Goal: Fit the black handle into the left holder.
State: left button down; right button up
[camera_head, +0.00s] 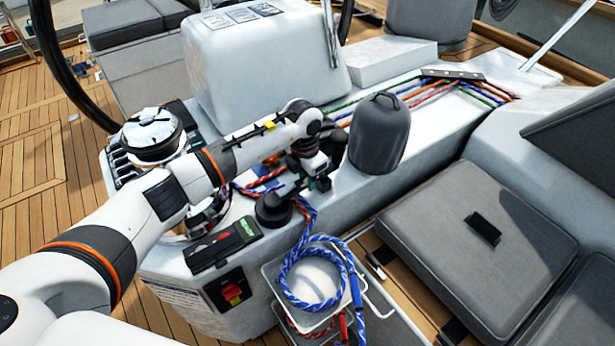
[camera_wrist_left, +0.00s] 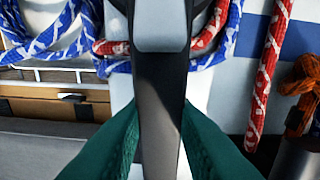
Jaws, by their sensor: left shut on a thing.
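My left gripper (camera_head: 318,180) reaches over the console beside the ropes. Its green fingertips (camera_wrist_left: 160,140) are closed on both sides of the black handle (camera_wrist_left: 158,100) in the left wrist view. The handle is a long dark bar with a wider grey block at its top in that view. In the head view the handle is largely hidden by the gripper and wrist. A round black fitting (camera_head: 273,210) stands just left of and below the gripper. I cannot make out for sure which part is the left holder. My right gripper is not in view.
A covered dark winch (camera_head: 378,135) stands close to the right of the gripper. Blue rope coils (camera_head: 305,285) hang over a white rack below. A black unit with a green label (camera_head: 222,245) and a red switch (camera_head: 231,291) are at lower left. Grey cushions (camera_head: 475,240) lie right.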

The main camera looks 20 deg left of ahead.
pick_arm(q)
jog(key=shift+f, duration=0.1)
dwell(0.3)
jog(key=c, duration=0.6)
grip_release()
jog(key=shift+c, duration=0.2)
jog(key=shift+r+p, duration=2.95)
jog(key=shift+r, duration=1.6)
jog(key=shift+f, duration=0.15)
